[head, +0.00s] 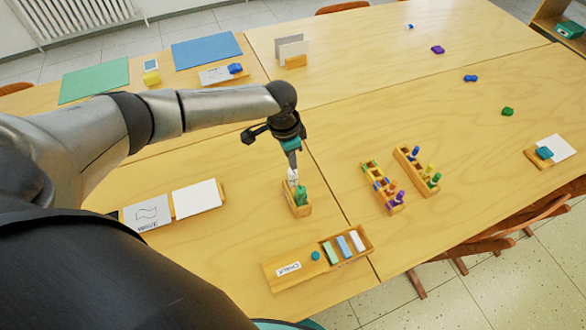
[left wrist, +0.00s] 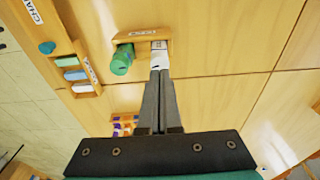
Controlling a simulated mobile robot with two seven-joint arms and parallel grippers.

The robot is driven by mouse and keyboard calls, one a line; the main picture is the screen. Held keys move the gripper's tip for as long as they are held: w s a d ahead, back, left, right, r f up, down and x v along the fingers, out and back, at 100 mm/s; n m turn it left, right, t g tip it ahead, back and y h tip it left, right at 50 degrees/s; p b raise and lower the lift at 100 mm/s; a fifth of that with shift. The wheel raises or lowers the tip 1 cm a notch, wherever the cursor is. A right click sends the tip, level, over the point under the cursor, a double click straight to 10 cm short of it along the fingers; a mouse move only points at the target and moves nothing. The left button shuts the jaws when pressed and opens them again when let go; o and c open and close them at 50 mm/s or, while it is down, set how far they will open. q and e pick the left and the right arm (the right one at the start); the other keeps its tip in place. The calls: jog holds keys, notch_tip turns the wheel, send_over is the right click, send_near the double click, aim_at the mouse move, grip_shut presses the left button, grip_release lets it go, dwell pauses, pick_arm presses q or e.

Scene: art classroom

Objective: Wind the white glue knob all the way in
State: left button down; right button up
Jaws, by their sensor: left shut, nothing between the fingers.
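The white glue knob (head: 292,175) stands at the far end of a small wooden holder (head: 304,211) on the table. A green knob or bottle (head: 300,194) sits beside it in the same holder. The left wrist view shows the white piece (left wrist: 159,46), the green one (left wrist: 122,60) and the labelled holder (left wrist: 128,37). My left gripper (head: 291,166) points down over the white knob, with its fingers shut and empty. In the left wrist view the fingertips (left wrist: 159,70) end right at the white piece; I cannot tell whether they touch it.
A chalk box (head: 280,276) with coloured sticks lies near the front edge. Two wooden racks of coloured pegs (head: 372,169) stand to the right. A white card and a drawn card (head: 147,214) lie to the left. The table between the holder and the racks is clear.

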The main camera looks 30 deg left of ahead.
pick_arm(q)
jog(key=shift+f+b, duration=0.5)
jog(key=shift+f, duration=0.35)
dwell(0.6)
jog(key=shift+r, duration=0.1)
jog(key=shift+r+p, duration=0.45)
jog(key=shift+p, duration=0.3)
grip_release()
dwell(0.7)
dwell(0.4)
